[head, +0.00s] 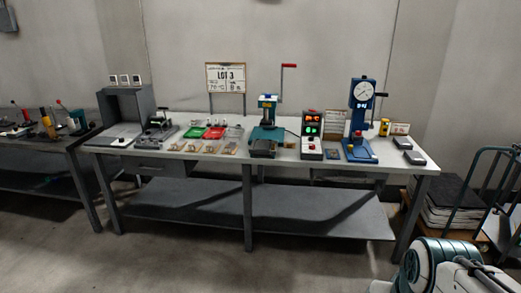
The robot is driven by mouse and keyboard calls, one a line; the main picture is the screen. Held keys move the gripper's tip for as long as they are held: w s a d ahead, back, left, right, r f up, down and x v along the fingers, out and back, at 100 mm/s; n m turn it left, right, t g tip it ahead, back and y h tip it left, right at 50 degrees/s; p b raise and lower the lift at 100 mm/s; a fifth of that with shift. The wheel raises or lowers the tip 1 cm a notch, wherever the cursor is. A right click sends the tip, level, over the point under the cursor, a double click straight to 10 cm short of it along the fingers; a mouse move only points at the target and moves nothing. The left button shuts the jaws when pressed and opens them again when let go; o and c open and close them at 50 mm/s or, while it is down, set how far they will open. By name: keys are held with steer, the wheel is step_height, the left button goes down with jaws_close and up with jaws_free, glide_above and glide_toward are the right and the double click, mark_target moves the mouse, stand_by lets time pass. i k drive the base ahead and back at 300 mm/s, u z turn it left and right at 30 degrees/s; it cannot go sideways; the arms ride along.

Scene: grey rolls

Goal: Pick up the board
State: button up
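Several small flat tan pieces that look like boards lie in a row along the front of the grey workbench (300,166); one small board (194,147) is left of centre. They are too small to tell apart clearly. Behind them are a green tray (194,132) and a red tray (214,133). A white sign board (226,77) reading "LOT 3" stands upright at the back. A white and teal part of my arm shows at the lower right, well apart from the bench. My gripper is not in view.
A teal press (265,133), a control box with lit displays (311,135) and a blue dial press (360,120) stand on the bench. A grey booth (126,108) is at its left end. A cart with stacked sheets (447,202) is at right. The floor in front is clear.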

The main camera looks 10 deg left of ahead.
mark_target(230, 149)
steer(key=z, duration=0.05)
steer(key=i, duration=2.75)
steer(key=u, duration=1.65)
steer(key=i, duration=0.95)
steer(key=u, duration=0.85)
